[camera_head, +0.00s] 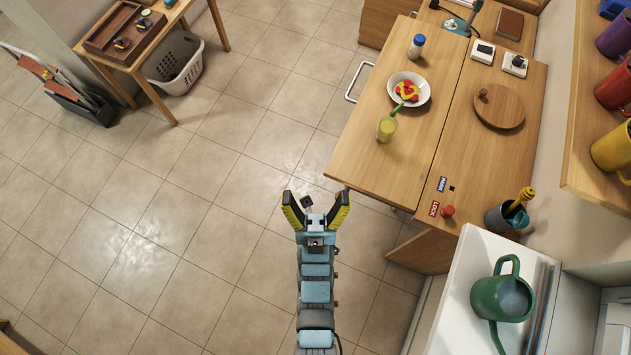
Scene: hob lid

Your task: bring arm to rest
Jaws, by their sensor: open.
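My gripper (316,212) is open and empty, with its two black-and-yellow fingers spread apart. It is at the end of my arm, which reaches up from the bottom middle of the picture. Nothing hides the fingers.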

